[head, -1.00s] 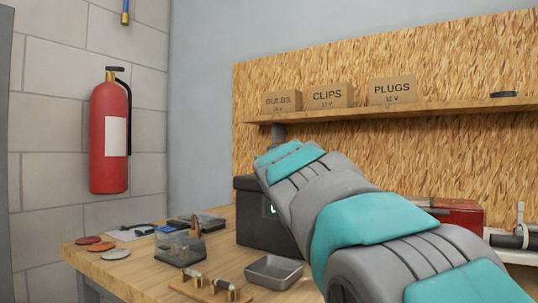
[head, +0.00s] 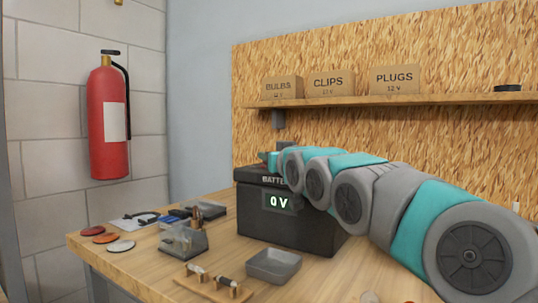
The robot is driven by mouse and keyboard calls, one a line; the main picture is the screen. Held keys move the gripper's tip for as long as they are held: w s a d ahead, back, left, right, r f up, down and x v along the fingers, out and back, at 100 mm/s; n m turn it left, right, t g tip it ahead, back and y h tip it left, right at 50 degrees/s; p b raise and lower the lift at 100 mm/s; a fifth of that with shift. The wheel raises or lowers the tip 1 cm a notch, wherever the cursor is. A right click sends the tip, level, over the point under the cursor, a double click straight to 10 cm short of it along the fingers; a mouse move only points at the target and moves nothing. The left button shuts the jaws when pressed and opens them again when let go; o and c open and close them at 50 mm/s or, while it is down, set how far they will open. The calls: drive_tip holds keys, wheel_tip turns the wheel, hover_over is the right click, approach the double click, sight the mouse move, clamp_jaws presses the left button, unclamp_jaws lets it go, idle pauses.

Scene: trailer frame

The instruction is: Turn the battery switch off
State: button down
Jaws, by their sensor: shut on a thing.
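The battery box (head: 285,228) is dark and stands on the wooden bench. My gripper (head: 271,161) is at the top of the box, small and largely hidden by my wrist. The fingertips and the switch's exact position are hard to make out.
Coloured discs (head: 104,238) lie at the bench's left. A shelf (head: 400,100) with cartons runs behind. A red extinguisher (head: 108,122) hangs on the wall.

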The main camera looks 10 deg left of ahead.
drive_tip(key=shift+r, duration=0.1)
drive_tip(key=c, duration=0.9)
unclamp_jaws()
drive_tip(key=shift+o, duration=0.2)
drive_tip(key=shift+v, duration=0.85)
drive_tip(key=shift+b+v, duration=0.7)
drive_tip(key=shift+v, duration=2.35)
